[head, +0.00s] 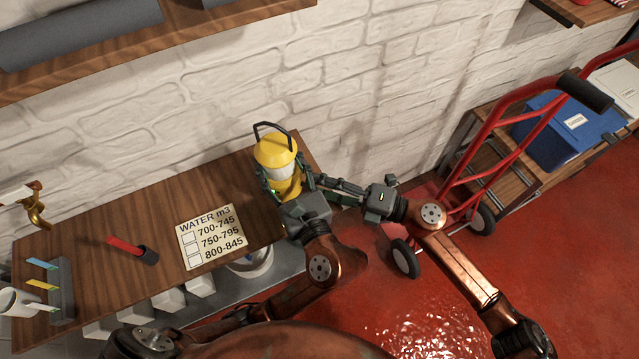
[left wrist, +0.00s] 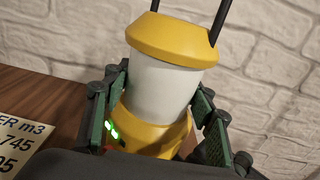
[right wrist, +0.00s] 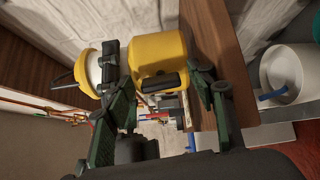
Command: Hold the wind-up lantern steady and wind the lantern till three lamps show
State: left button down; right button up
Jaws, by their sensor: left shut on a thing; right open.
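The wind-up lantern (head: 277,150) has a yellow cap and base, a white middle and a black top handle, and stands upright at the right end of the wooden bench. My left gripper (left wrist: 160,95) is shut around its body. In the left wrist view two green lamps (left wrist: 112,130) glow on the base; a small red spot shows below them. In the right wrist view a dark crank or knob (right wrist: 158,86) sticks out from the yellow base. My right gripper (right wrist: 165,95) is open, its fingers apart on either side of it; I cannot tell whether they touch.
A "WATER m3" card (head: 212,237) with three ranges lies on the bench (head: 130,215). A red hand truck (head: 497,120) stands right of my right arm. The brick wall is close behind.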

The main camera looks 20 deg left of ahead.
jog(key=n, duration=0.4)
jog(key=shift+r+n, duration=0.1)
jog(key=shift+n, duration=0.2)
jog(key=n, duration=0.4)
jog(key=shift+s+r, duration=0.1)
jog(key=n, duration=0.3)
jog(key=shift+s+n, duration=0.1)
jog(key=shift+n, duration=0.3)
jog(key=n, duration=0.3)
jog(key=shift+n, duration=0.4)
jog(key=d+m, duration=1.2)
jog(key=m, duration=0.6)
jog(key=shift+s+f, duration=0.25)
jog(key=shift+s, duration=0.05)
jog(key=shift+c, duration=0.3)
